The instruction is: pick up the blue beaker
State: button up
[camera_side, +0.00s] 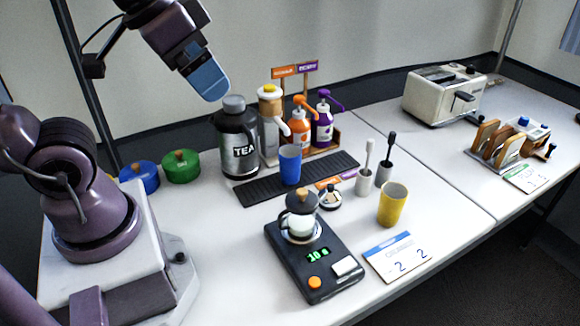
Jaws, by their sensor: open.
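The blue beaker (290,166) stands upright on a black ribbed mat (256,192), in front of the pump bottles and to the right of the TEA flask. My gripper (210,88) is up at the top left, above and to the left of the beaker and well apart from it. Its blue end points down and to the right. It is open, and nothing shows in it. Its fingers are hard to tell apart from this side.
The TEA flask (236,138) stands between my gripper and the beaker, near the pump bottles (299,128). In front are a scale (314,262) with a small pot (300,217), a yellow cup (392,204) and two brush holders (384,173). A toaster (440,97) is back right.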

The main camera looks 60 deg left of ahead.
jog(key=w+a+r+m+g+y, duration=0.2)
jog(key=a+m+y, duration=0.25)
jog(key=a, duration=0.35)
jog(key=m+t+y, duration=0.8)
jog(key=m+t, duration=0.1)
jog(key=m, duration=1.4)
send_over(286, 169)
notch_tip(286, 169, down, 27)
jog(key=shift+s+d+f+n, duration=0.1)
jog(key=shift+f+n, duration=0.05)
jog(key=shift+f, duration=0.75)
jog(key=shift+d+f+n, duration=0.1)
jog(key=shift+f, duration=0.75)
notch_tip(286, 169, down, 4)
jog(key=shift+a, duration=0.1)
jog(key=shift+x, duration=1.15)
jog(key=shift+w+a, duration=0.2)
jog(key=shift+w, duration=0.1)
jog(key=c, duration=1)
